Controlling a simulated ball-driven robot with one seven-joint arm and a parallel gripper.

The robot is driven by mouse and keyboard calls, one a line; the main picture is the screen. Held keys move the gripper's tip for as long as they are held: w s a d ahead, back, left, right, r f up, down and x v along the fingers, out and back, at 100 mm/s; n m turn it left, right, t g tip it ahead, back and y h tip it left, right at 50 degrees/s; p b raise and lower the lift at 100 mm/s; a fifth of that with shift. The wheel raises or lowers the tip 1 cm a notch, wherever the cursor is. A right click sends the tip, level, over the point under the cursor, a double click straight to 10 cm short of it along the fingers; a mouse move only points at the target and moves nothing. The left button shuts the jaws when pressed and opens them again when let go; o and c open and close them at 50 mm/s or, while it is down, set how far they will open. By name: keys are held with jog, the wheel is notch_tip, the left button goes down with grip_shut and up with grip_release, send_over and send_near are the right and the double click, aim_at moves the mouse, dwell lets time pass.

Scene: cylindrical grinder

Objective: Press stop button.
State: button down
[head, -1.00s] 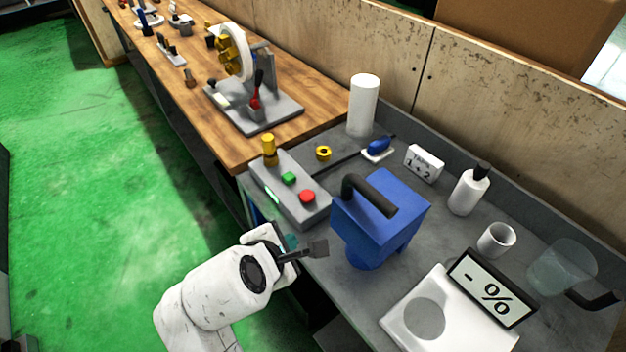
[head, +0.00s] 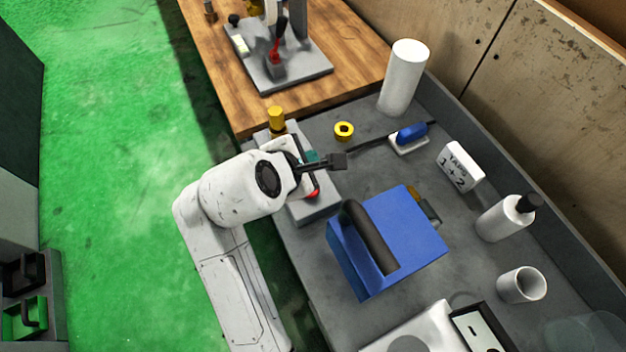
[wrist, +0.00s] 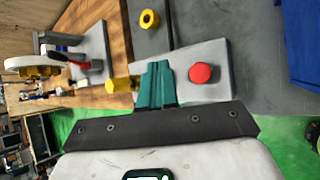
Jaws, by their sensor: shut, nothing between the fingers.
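The red stop button (head: 313,194) sits on the near end of a grey control box (head: 318,211). Part of the box is hidden behind my arm in the head view. My gripper (head: 312,156) is over the box, its teal fingers shut and empty. In the wrist view, the red button (wrist: 201,73) is just right of the closed teal fingers (wrist: 156,80). The green button seen earlier is hidden now. I cannot tell whether the fingers touch the box.
A yellow knob (head: 276,118) rises from the box's far end. A blue device with a black handle (head: 395,240) stands close to the right. A yellow ring (head: 344,131), a white cylinder (head: 403,78) and a white bottle (head: 503,218) stand on the grey bench.

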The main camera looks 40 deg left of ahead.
jog(key=shift+f, duration=0.15)
notch_tip(320, 180, down, 6)
jog(key=b, duration=0.8)
jog(key=shift+f+b, duration=0.45)
jog(key=shift+f, duration=0.8)
jog(key=shift+f, duration=0.2)
dwell(0.7)
jog(key=shift+f+p, duration=0.25)
jog(key=shift+p, duration=0.05)
jog(key=shift+f, duration=0.6)
dwell(0.9)
jog(key=shift+r, duration=0.1)
jog(key=shift+r+p, duration=0.95)
jog(key=shift+p, duration=0.4)
